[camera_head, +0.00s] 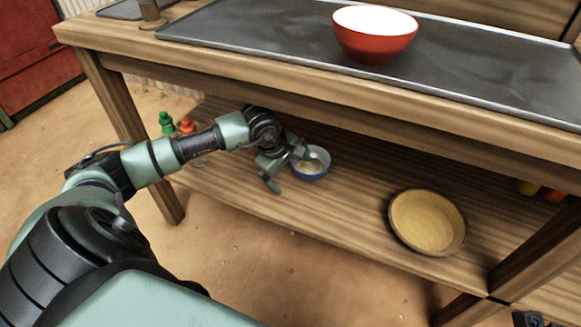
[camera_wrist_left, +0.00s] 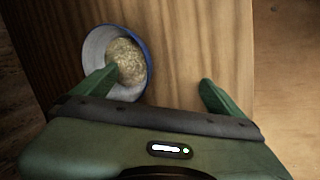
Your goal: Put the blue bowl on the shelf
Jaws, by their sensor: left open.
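The blue bowl (camera_head: 318,176), blue outside and pale inside, stands upright on the wooden lower shelf (camera_head: 345,190) under the counter. A tan, rounded, speckled thing lies in it. In the left wrist view the bowl (camera_wrist_left: 96,50) is at the upper left. My left gripper (camera_head: 288,170) is open and empty beside the bowl. In the wrist view its fingers (camera_wrist_left: 158,78) are spread, and the left finger overlaps the bowl's near side; I cannot tell whether it touches.
A red bowl (camera_head: 370,45) stands on the dark countertop (camera_head: 250,35) above. A round tan wooden dish (camera_head: 428,222) is farther right on the lower shelf. Green (camera_head: 166,124) and orange (camera_head: 186,126) items stand at its left end. The counter edge overhangs the shelf.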

